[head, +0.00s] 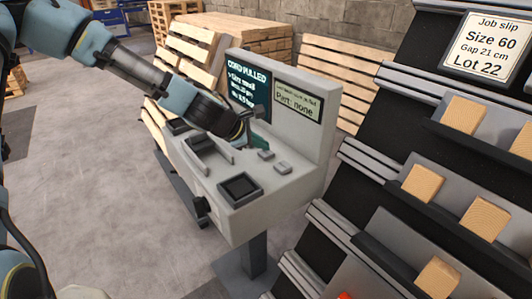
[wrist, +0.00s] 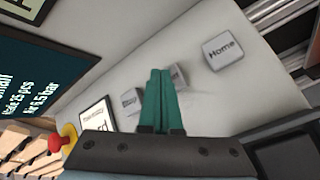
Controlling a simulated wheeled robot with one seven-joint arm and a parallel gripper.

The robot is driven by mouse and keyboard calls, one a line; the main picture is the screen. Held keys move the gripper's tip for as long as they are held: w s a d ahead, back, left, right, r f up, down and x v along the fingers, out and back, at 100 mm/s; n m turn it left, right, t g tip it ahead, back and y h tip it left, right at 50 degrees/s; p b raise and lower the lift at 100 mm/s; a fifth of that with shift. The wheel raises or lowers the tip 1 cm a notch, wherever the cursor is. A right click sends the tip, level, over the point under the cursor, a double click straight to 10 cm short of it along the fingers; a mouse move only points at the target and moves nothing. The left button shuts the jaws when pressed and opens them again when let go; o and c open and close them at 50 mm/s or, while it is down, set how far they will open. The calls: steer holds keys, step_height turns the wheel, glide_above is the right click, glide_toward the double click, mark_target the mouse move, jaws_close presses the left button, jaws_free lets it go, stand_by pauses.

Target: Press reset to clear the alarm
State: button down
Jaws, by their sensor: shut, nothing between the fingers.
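The grey console (head: 300,190) stands on a post in the middle of the head view. Its screen (head: 248,85) reads "CORD PULLED" with smaller lines below. My gripper (head: 258,141) is shut and empty, over the console's sloping panel near its buttons. In the wrist view my green fingers (wrist: 160,74) are pressed together. A grey button (wrist: 179,75) is partly hidden behind the fingertips; its label cannot be read. Another small button (wrist: 130,97) lies left of the fingers, its label blurred. I cannot tell whether the fingertips touch anything. No label reading "Reset" is legible.
A "Home" button (wrist: 222,51) lies right of the fingers. A red knob on yellow (wrist: 58,142) is at the lower left. A display (head: 298,101) reads "Part: none". A rack with wooden blocks (head: 425,182) stands close on the right; pallets (head: 190,55) lean behind.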

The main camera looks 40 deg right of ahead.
mark_target(262, 154)
steer(key=shift+f+b, duration=0.35)
steer(key=shift+f, duration=0.1)
stand_by(0.3)
steer(key=shift+r, duration=0.15)
steer(key=shift+r+p, duration=0.75)
step_height(262, 154, up, 5)
steer(key=p, duration=0.4)
stand_by(1.0)
